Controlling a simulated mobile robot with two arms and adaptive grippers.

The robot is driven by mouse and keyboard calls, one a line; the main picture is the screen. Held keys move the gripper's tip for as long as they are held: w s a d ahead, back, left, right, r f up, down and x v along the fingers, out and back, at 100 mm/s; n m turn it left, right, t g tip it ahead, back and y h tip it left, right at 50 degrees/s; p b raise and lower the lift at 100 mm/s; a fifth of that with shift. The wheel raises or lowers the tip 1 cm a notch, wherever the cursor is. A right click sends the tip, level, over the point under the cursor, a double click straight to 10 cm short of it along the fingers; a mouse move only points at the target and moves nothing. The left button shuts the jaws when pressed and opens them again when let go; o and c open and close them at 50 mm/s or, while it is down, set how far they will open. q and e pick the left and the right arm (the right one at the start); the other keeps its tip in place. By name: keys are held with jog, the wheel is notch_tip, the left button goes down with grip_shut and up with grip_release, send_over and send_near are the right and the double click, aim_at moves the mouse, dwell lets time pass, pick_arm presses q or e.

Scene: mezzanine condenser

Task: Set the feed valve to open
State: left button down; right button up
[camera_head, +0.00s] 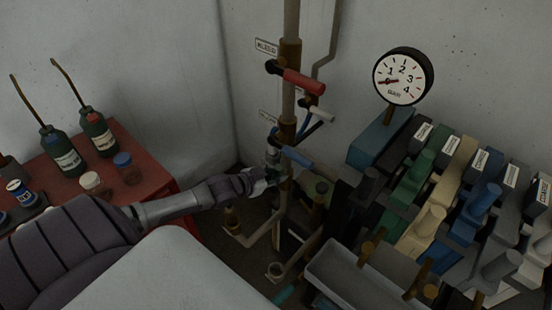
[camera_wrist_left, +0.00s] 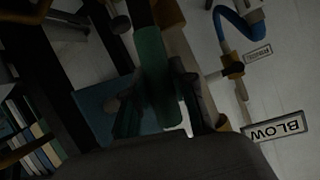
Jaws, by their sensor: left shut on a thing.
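My left gripper (camera_head: 268,172) is at the pipe, just below and left of the blue lever. In the left wrist view its fingers are shut on a green handle (camera_wrist_left: 154,58), which is mostly dark and partly hidden in the head view. I cannot tell which valve is the feed valve. My right gripper is not in view.
A round gauge (camera_head: 403,77) stands above a bank of coloured levers (camera_head: 440,200) at right. A red bench (camera_head: 150,180) with bottles stands at left. A grey trough (camera_head: 350,275) is in front.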

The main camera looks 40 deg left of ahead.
pick_arm(q)
jog(key=shift+a, duration=0.3)
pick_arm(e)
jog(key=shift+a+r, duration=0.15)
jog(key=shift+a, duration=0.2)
pick_arm(q)
jog(key=c, duration=0.9)
grip_release()
jog(key=shift+v, duration=6)
jog(key=shift+a, duration=0.1)
